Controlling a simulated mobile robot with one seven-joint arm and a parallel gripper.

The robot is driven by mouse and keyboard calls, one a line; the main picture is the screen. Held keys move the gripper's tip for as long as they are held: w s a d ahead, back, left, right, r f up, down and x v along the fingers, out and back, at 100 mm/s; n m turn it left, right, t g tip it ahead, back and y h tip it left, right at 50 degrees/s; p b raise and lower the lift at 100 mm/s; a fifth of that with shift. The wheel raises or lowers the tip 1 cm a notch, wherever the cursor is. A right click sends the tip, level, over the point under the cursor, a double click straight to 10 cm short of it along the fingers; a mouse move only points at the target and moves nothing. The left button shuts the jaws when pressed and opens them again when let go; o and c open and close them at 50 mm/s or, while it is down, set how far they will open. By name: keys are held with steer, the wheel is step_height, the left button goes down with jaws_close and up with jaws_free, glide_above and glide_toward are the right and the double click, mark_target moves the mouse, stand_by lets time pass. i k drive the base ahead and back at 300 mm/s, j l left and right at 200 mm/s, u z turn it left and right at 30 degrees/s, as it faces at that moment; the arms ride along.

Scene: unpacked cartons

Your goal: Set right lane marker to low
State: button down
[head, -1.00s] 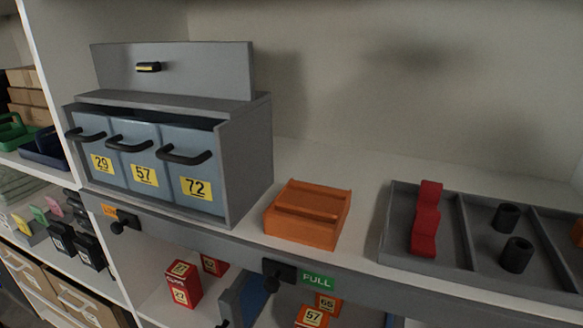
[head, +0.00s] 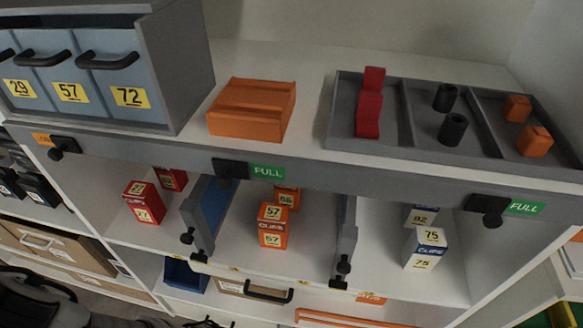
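The right lane marker (head: 488,208) is a black slider with a round knob on the grey shelf-edge rail, at the right of the head view. A green FULL label (head: 525,207) shows just to its right. The middle lane marker (head: 230,168) also has a green FULL label (head: 267,172) beside it. The left lane marker (head: 61,148) has an orange label (head: 42,138) at its left, partly covered, its wording hard to read. My gripper does not show in the head view.
Below the rail are lanes with red (head: 143,203), orange (head: 272,224) and white-blue cartons (head: 425,247), split by grey dividers (head: 208,215). Above stand a drawer unit (head: 190,65), an orange block (head: 251,108) and a grey tray (head: 420,155). A dark shape fills the lower left corner.

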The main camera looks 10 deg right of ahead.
mark_target(493, 206)
steer(key=l+z, duration=0.1)
steer(key=z, duration=1.15)
steer(key=k+j+z, duration=0.55)
steer(key=i+l+z, duration=0.1)
steer(key=l, duration=0.2)
